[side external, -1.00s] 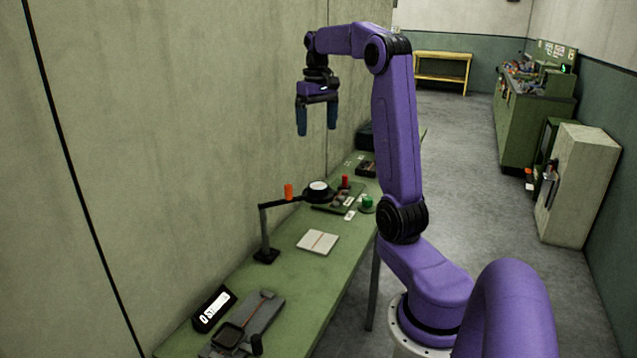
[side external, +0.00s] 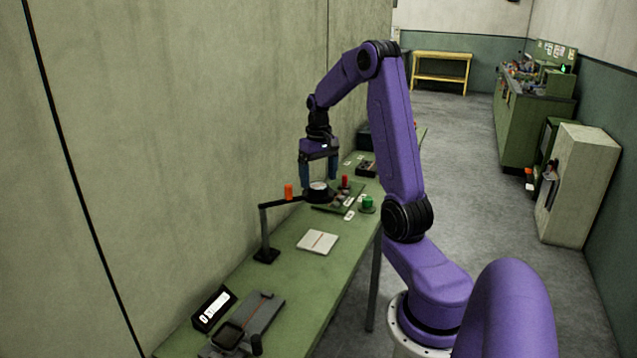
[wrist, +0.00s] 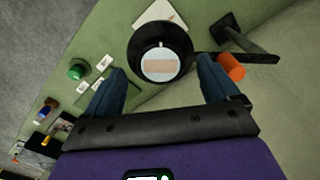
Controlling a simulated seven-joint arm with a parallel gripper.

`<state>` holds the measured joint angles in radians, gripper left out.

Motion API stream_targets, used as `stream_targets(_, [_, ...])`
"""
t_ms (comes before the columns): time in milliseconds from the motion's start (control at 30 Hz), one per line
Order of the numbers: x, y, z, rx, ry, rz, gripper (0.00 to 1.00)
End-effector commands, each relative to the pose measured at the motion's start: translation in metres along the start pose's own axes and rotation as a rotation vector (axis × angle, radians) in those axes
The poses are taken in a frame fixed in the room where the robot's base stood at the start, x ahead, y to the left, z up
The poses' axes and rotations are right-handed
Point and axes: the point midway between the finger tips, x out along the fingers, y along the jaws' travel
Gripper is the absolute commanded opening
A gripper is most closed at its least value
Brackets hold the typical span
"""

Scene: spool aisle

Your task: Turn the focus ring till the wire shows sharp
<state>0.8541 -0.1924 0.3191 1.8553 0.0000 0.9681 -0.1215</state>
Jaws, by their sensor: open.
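The black focus ring (side external: 319,197) sits on a bent arm above the green bench, with a pale lens face. In the wrist view the ring (wrist: 138,42) surrounds a pale disc with a blurred pinkish-brown band (wrist: 160,66). A white card (side external: 317,241) with a thin reddish line lies on the bench, and part of it shows beyond the ring in the wrist view (wrist: 150,12). My gripper (side external: 318,177) points down just over the ring. Its blue fingers are open and empty, one on each side of the ring in the wrist view (wrist: 163,70); contact cannot be told.
A dark stand (side external: 265,232) carries the ring's arm, with an orange cylinder (side external: 289,191) close left of the ring. A red knob (side external: 345,181) and green button (side external: 367,202) stand to the right. A display (side external: 213,308) sits in front.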

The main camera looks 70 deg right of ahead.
Motion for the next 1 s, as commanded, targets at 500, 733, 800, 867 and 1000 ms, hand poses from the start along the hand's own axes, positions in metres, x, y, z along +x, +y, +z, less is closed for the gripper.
stream_targets(500, [0.024, 0.000, 0.000, -0.001, 0.001, 0.000, 0.88])
stream_targets(733, [0.024, 0.000, 0.000, -0.001, 0.001, 0.000, 0.33])
stream_targets(800, [0.024, 0.000, 0.000, -0.001, 0.001, 0.000, 0.32])
stream_targets(867, [0.024, 0.000, 0.000, 0.003, 0.001, 0.000, 0.32])
stream_targets(1000, [0.024, -0.001, -0.001, 0.076, 0.001, 0.000, 0.32])
